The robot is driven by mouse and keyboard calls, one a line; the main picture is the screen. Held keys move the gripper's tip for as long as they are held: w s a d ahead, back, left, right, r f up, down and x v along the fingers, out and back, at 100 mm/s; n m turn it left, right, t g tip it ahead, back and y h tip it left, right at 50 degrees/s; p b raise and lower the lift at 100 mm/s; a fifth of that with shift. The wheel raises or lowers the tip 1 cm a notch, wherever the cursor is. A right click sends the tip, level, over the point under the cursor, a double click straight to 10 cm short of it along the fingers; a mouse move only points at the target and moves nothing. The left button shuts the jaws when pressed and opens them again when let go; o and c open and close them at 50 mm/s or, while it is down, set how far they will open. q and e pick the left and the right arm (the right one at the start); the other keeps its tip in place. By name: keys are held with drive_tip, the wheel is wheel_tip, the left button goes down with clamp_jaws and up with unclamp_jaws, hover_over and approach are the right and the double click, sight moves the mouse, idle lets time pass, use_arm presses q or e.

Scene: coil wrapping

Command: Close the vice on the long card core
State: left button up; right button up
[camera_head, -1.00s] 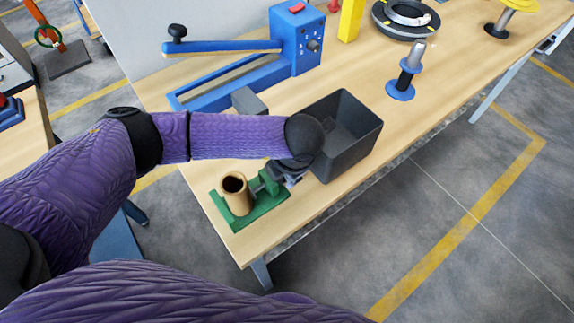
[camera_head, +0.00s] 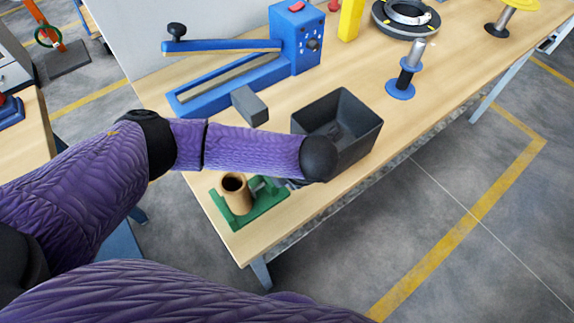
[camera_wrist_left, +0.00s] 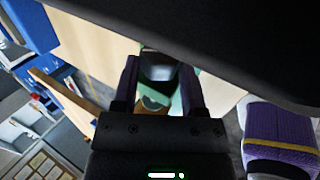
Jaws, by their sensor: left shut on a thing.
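The long card core (camera_head: 235,191), a brown tube, stands upright in the green vice (camera_head: 263,209) near the table's front left corner. My left gripper (camera_wrist_left: 159,66) is at the vice's right side, mostly hidden behind my wrist in the head view. In the left wrist view its two fingers are closed about a greyish part, which seems to be the vice handle (camera_wrist_left: 158,72); its shape is hard to make out. The core (camera_wrist_left: 152,103) shows partly behind it. I cannot tell whether the vice jaw touches the core. My right gripper is not in view.
A dark open bin (camera_head: 362,150) stands right behind my left wrist. A grey block (camera_head: 250,106) and a blue sealer (camera_head: 294,48) lie farther back. A blue-based spindle (camera_head: 401,88) stands to the right. The table (camera_head: 185,215) is bare left of the vice.

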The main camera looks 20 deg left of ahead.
use_arm(q)
drive_tip(key=shift+w+a+r+g+h, duration=0.1)
drive_tip(key=shift+a+g+h, duration=0.05)
drive_tip(key=shift+g+h, duration=0.65)
drive_tip(key=shift+w+a+g+h+b, duration=0.15)
drive_tip(key=shift+a+g+h+b, duration=0.15)
drive_tip(key=shift+h, duration=0.3)
drive_tip(key=shift+w+a+g+h+b, duration=0.1)
drive_tip(key=shift+g+h+b, duration=0.4)
drive_tip(key=shift+h, duration=0.5)
